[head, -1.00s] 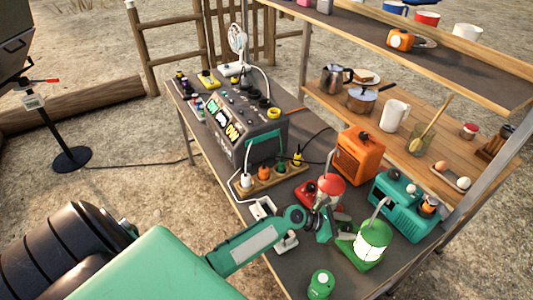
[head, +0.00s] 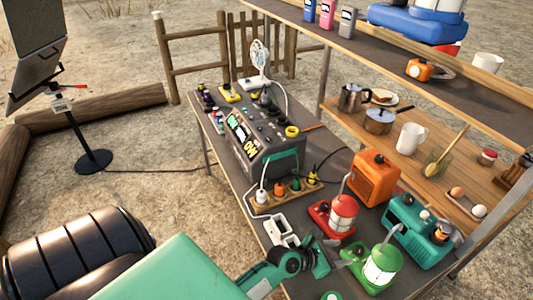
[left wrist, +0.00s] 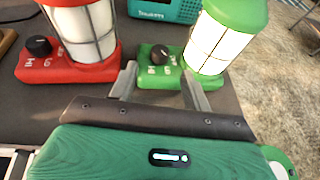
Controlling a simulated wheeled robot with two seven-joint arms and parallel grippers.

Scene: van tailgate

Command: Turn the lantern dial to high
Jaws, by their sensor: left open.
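A green lantern (head: 382,268) with a pale lit-looking globe stands on the table; it also shows in the left wrist view (left wrist: 218,40). Its black dial (left wrist: 160,53) sits on the green base, with small white labels around it; I cannot read its setting. A red lantern (head: 341,212) stands behind and left of it, with its own black dial (left wrist: 39,46) marked HI and LO. My left gripper (head: 342,252) is open at the green lantern's base. In the left wrist view its fingertips (left wrist: 160,72) are either side of the green dial, slightly short of it. My right gripper is out of view.
An orange heater (head: 375,178) and a teal radio-like box (head: 419,232) stand behind the lanterns. A power station (head: 262,145) and a strip of plugs (head: 285,191) are to the left. Shelves with dishes rise at the back right.

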